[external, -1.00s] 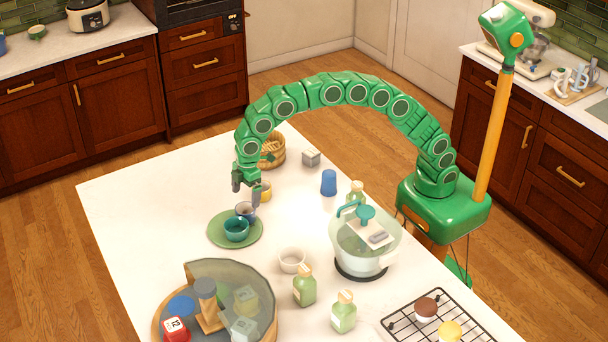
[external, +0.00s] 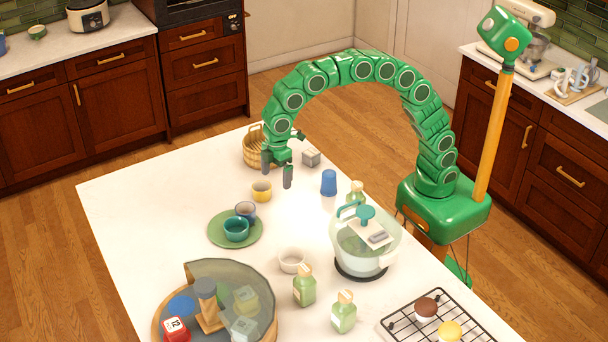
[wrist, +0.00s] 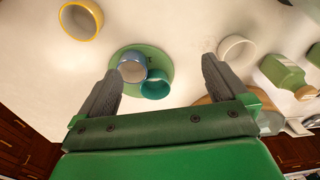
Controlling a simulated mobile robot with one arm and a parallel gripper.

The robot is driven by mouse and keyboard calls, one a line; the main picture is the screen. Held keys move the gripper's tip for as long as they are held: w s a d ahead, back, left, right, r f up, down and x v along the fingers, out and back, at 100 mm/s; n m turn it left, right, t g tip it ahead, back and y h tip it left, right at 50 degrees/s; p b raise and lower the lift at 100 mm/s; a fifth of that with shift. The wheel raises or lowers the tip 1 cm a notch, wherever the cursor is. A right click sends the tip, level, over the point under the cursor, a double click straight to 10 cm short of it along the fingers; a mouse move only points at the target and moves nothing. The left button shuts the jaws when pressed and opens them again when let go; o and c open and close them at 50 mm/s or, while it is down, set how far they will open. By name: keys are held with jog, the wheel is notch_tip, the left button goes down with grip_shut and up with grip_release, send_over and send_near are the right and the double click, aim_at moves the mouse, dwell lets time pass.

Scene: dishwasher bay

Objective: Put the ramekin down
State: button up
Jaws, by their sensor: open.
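Several small ramekin-like cups stand on the white island. A blue-grey one (external: 245,211) and a teal one (external: 237,230) sit close together on the green plate (external: 217,238); whether they touch or overlap I cannot tell. Both show in the wrist view, blue-grey (wrist: 131,68) and teal (wrist: 155,88). A yellow one (external: 261,192) stands behind the plate and a white one (external: 291,261) to its front right. My gripper (external: 277,175) is open and empty, above the counter, behind and right of the plate. In the wrist view, its spread fingers (wrist: 161,70) have nothing gripped between them.
A wicker basket (external: 254,151), a grey box (external: 311,158) and a blue cup (external: 328,182) are near my gripper. A glass-sided bowl (external: 344,246), green bottles (external: 304,288), a round organiser (external: 262,330) and a wire rack (external: 391,326) crowd the front. The counter's left side is clear.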

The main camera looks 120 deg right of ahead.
jog(key=s+a+r, duration=0.1)
jog(key=s+a, duration=0.2)
jog(key=s, duration=0.4)
jog(key=s+a+r+g, duration=0.1)
jog(key=s+a, duration=0.2)
jog(key=s, duration=0.5)
jog(key=s+a+r, duration=0.1)
jog(key=s+a, duration=0.2)
jog(key=s, duration=0.4)
jog(key=s+a+f+m, duration=0.1)
jog(key=s+f, duration=0.1)
jog(key=s, duration=1)
jog(key=s+f+m+g, duration=0.1)
jog(key=s+f, duration=0.2)
jog(key=s, duration=0.9)
jog(key=shift+s+a+f+g+h, duration=0.25)
jog(key=shift+a+f+g+h, duration=0.05)
jog(key=shift+a, duration=0.05)
